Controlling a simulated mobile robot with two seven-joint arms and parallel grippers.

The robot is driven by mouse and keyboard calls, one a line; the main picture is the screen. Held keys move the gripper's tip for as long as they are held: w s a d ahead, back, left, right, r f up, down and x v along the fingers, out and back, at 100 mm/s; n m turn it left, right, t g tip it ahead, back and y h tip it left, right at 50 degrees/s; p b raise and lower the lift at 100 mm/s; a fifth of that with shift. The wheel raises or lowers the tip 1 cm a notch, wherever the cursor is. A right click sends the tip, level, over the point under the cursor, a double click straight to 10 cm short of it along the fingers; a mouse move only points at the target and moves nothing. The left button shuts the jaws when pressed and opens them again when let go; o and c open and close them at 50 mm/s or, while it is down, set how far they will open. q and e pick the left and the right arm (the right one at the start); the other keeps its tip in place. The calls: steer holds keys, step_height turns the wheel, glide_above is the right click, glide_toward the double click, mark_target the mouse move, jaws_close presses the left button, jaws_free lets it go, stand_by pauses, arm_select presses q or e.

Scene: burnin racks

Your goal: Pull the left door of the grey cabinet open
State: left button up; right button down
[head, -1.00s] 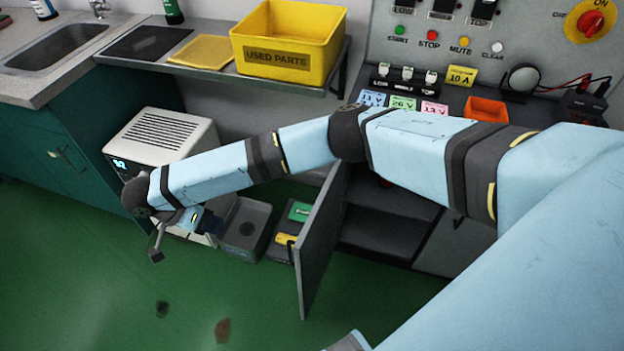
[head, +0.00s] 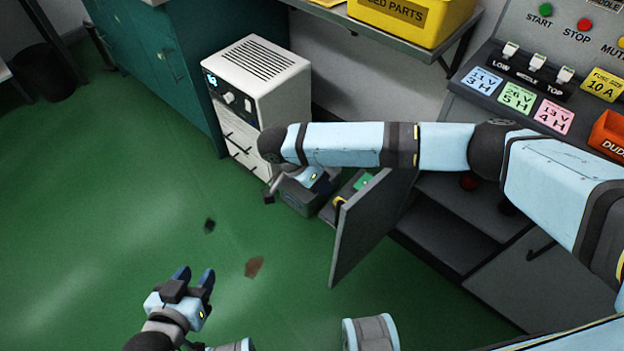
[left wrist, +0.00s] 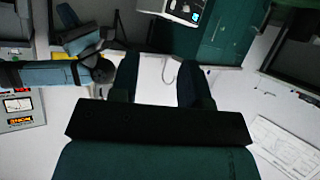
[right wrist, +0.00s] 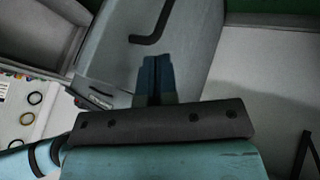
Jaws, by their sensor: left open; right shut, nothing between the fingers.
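The grey cabinet (head: 447,235) stands under the bench at the right of the head view. Its left door (head: 372,222) stands swung well out, and the shelf space inside shows. The right door (head: 530,285) is closed, with a dark handle. My right gripper (head: 322,185) is on the outer side of the left door, partly hidden by my arm. In the right wrist view its fingers (right wrist: 155,78) are shut and empty, below a grey panel with a black handle (right wrist: 153,25). My left gripper (head: 190,282) is open and empty over the floor at lower left.
A white unit with drawers (head: 257,90) stands left of the cabinet.

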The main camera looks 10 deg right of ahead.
mark_target(341, 201)
steer(key=s+d, duration=0.1)
steer(key=s+d+f, duration=0.1)
steer(key=s+d, duration=0.1)
steer(key=shift+s+d+f+b, duration=0.2)
steer(key=shift+s+f+b, duration=0.05)
steer(key=shift+s+b, duration=0.15)
